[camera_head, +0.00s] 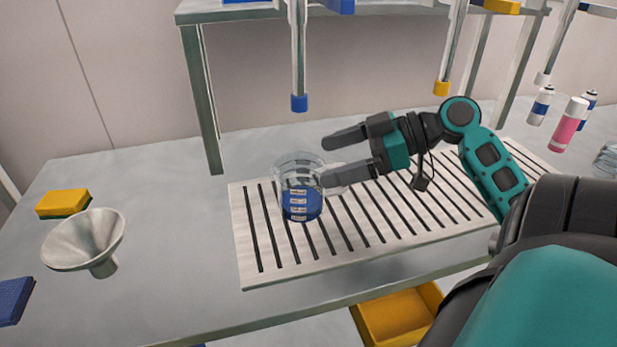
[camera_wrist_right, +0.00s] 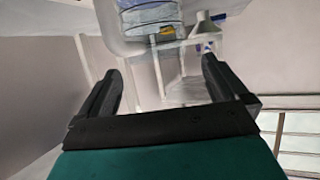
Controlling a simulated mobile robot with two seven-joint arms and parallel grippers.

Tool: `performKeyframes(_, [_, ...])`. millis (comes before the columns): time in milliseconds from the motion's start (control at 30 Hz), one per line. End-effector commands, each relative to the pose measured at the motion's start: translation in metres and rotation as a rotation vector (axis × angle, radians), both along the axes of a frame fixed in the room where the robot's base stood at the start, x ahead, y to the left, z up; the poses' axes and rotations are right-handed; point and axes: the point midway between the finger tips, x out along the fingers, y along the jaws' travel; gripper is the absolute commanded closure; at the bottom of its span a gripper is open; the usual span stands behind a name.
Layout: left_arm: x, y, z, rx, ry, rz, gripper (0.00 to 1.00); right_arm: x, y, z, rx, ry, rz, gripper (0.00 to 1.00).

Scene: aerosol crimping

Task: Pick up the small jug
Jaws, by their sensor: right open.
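The small jug (camera_head: 301,203) is clear, with blue contents and white marks on its side. It stands upright on the slotted grate in the head view. My right gripper (camera_head: 329,163) comes in from the right, with its fingers open and pointing left. The lower fingertip overlaps the jug's right edge in the picture; I cannot tell whether it touches. In the right wrist view, a clear vessel with blue in it, apparently the jug (camera_wrist_right: 147,17), shows at the top edge, beyond the open, empty fingers (camera_wrist_right: 160,70). My left gripper is not in view.
The pale slotted grate (camera_head: 250,271) lies on the grey table (camera_head: 150,178). A funnel (camera_head: 82,240) and a yellow sponge (camera_head: 63,203) are at left. A blue-tipped nozzle (camera_head: 299,103) hangs above the jug. A pink can (camera_head: 568,127) stands at far right.

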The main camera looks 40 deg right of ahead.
Motion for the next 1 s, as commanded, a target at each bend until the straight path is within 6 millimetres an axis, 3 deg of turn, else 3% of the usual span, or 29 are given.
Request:
performKeyframes(600, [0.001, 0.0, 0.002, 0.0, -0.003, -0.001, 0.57, 0.043, 0.034, -0.025, 0.0, 0.0, 0.0, 0.0])
performKeyframes(900, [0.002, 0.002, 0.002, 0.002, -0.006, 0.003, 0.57, 0.046, 0.037, -0.027, 0.0, 0.0, -0.001, 0.0])
performKeyframes(1000, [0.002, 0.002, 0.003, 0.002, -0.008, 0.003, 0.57, 0.046, 0.036, -0.027, 0.0, 0.0, -0.001, 0.09])
